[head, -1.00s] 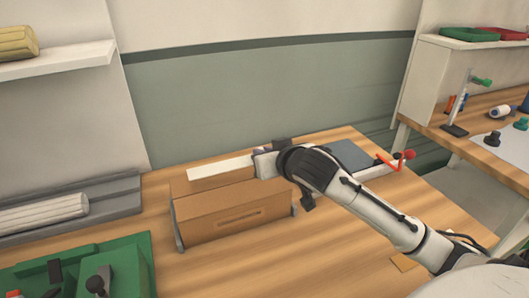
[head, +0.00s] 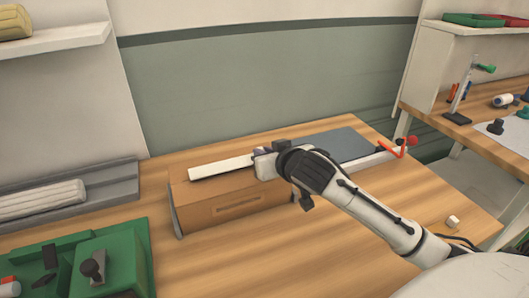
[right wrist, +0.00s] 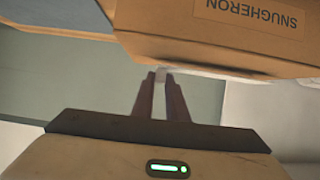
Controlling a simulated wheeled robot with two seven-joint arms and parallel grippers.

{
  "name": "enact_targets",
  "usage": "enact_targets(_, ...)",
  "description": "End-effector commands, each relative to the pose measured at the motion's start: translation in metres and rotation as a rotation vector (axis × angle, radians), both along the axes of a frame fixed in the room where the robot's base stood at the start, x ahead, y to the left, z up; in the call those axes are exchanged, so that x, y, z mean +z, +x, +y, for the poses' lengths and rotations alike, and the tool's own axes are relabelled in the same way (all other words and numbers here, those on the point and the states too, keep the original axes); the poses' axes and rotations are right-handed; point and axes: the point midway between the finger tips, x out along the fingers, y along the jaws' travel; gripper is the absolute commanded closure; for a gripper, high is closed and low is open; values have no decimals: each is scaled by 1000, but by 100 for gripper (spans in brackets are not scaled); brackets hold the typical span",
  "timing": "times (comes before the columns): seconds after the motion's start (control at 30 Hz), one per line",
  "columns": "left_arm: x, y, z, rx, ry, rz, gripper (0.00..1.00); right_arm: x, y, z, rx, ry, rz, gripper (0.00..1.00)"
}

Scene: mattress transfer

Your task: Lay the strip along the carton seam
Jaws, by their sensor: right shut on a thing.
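The brown carton (head: 232,207) stands on the wooden table, held at its left end by a grey bracket. The white strip (head: 220,168) runs lengthwise over the carton's top; I cannot tell whether it touches along its length. My right gripper (head: 258,162) is shut on the strip's right end, at the carton's top. In the right wrist view the carton (right wrist: 215,45) fills the top, with printed lettering, and the strip's end (right wrist: 161,75) shows between the fingertips (right wrist: 161,82), close to the carton. The seam is hidden. My left gripper is out of view.
A blue-grey panel (head: 340,143) lies behind my right arm. An orange-red handled tool (head: 398,149) is at the table's right back. A green tray (head: 125,265) is at front left, a grey rack with a white roll (head: 45,200) at left. A small white cube (head: 453,221) sits at right.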

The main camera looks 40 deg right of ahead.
Motion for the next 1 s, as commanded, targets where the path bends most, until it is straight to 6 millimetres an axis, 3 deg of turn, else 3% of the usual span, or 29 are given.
enact_targets(0.67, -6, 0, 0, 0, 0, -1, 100, -14, 0, 0, 0, 0, 0, 100)
enact_targets(0.7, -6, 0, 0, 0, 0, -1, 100, -14, 0, 0, 0, -1, -1, 84)
enact_targets(0.8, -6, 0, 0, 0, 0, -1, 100, -14, 0, 0, 0, -1, -1, 67)
enact_targets(1.0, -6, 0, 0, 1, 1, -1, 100, -14, 0, 0, 0, 0, -1, 65)
